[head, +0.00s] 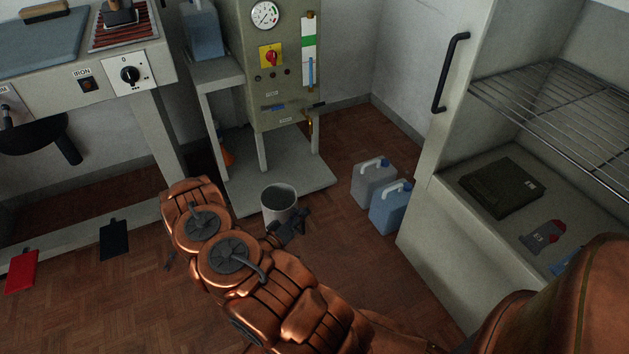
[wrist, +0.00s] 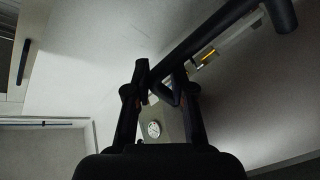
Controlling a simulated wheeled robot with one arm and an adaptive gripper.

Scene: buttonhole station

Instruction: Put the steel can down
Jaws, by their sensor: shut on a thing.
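The steel can (head: 277,214) is a grey, open-topped cylinder in the head view, upright, in front of the low shelf under the green panel. My gripper (head: 293,226) is at its lower right side, partly hidden by my arm. In the wrist view my gripper (wrist: 158,88) is shut on a dark bar (wrist: 215,38), which looks like the can's handle.
A grey jug (head: 374,185) and a blue jug (head: 392,210) stand on the floor to the right. The open cabinet (head: 440,235) is beyond them. The green panel (head: 290,95) with its gauge rises behind the low shelf (head: 310,178). Red and black pedals are at left.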

